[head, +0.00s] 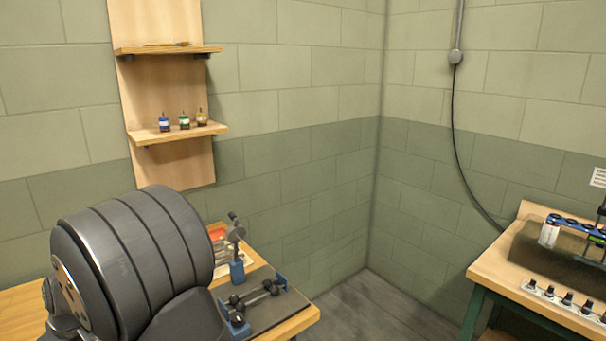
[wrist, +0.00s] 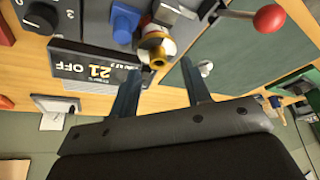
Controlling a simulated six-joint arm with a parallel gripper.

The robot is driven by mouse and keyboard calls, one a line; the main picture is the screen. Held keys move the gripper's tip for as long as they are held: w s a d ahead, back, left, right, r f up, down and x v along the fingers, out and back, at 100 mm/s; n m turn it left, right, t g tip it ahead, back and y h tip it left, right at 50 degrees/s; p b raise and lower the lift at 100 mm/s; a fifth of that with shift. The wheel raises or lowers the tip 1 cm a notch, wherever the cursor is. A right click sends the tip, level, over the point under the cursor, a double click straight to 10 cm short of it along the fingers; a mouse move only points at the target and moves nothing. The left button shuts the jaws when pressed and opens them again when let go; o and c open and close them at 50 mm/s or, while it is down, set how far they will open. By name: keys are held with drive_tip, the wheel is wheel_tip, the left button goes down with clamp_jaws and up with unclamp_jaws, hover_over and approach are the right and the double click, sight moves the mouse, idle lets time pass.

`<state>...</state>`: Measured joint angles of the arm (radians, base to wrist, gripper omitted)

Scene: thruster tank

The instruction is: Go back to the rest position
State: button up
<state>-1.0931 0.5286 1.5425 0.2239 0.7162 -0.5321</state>
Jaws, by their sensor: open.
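My gripper (wrist: 161,66) shows in the wrist view with its two dark fingers spread apart. Nothing is held between them. Beyond the fingertips is a small fitting with yellow, white and red parts (wrist: 157,50); I cannot tell how far it is from the fingers. My gripper cannot be made out in the head view.
In the wrist view, a black display panel (wrist: 95,72) and a red ball knob (wrist: 270,18) are near the fingers. In the head view, a wall shelf (head: 178,133) holds small bottles, a workbench (head: 300,320) carries blue fixtures, and another bench (head: 490,268) stands right.

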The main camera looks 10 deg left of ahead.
drive_tip(key=w+v, duration=0.1)
drive_tip(key=v, duration=1.6)
drive_tip(key=x, duration=1.1)
drive_tip(key=s+x, duration=0.1)
drive_tip(key=x, duration=0.5)
drive_tip(key=shift+f, duration=0.3)
wheel_tip(320, 180, up, 8)
drive_tip(key=s+a+f, duration=0.3)
drive_tip(key=s+f, duration=0.1)
drive_tip(key=s+a+f, duration=0.8)
drive_tip(key=shift+s, duration=0.25)
